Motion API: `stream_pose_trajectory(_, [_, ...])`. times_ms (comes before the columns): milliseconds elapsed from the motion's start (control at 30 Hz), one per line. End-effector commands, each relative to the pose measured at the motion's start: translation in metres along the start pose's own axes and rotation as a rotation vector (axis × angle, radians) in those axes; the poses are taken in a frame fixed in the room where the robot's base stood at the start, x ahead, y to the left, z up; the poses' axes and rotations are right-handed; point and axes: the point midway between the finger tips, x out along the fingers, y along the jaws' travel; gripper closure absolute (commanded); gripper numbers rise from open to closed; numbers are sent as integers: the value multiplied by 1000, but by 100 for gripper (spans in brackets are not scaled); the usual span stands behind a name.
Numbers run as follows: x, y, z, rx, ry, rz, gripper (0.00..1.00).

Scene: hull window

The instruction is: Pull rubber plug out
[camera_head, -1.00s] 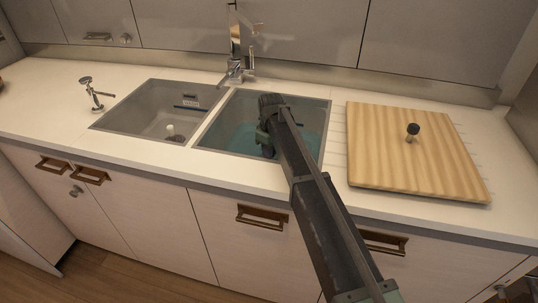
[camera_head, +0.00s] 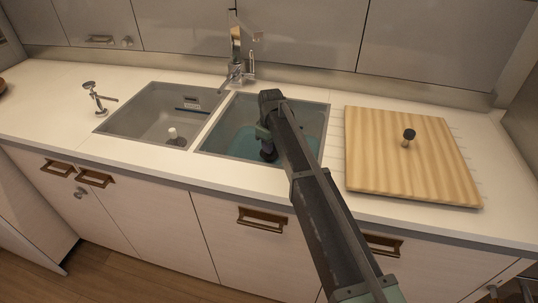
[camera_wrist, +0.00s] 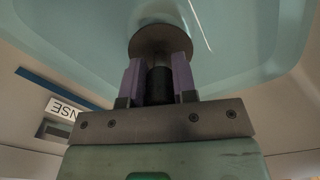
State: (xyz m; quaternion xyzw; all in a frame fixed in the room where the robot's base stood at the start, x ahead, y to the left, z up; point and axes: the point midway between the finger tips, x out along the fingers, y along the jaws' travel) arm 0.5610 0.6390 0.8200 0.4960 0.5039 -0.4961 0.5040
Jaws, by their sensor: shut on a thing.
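My gripper (camera_wrist: 157,80) is shut on the rubber plug (camera_wrist: 159,41), which shows in the wrist view as a round brownish-grey disc with a dark stem between the two purple fingers. A paler ring shows just behind the disc. In the head view my gripper (camera_head: 266,143) reaches down into the right basin (camera_head: 226,125), which holds teal water. The end of my arm hides part of that basin, and I cannot clearly see the drain hole.
The left basin (camera_head: 140,122) holds a white-topped stopper (camera_head: 172,132). A tap (camera_head: 236,70) stands behind the basins, and a soap dispenser (camera_head: 94,96) stands at the left. A wooden board (camera_head: 400,170) with a dark knob (camera_head: 409,134) lies to the right.

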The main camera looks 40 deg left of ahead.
Motion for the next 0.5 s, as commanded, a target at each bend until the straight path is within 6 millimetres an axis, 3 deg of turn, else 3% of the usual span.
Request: stream_pose_trajectory(500, [-38, 0, 0, 0, 0, 0, 100])
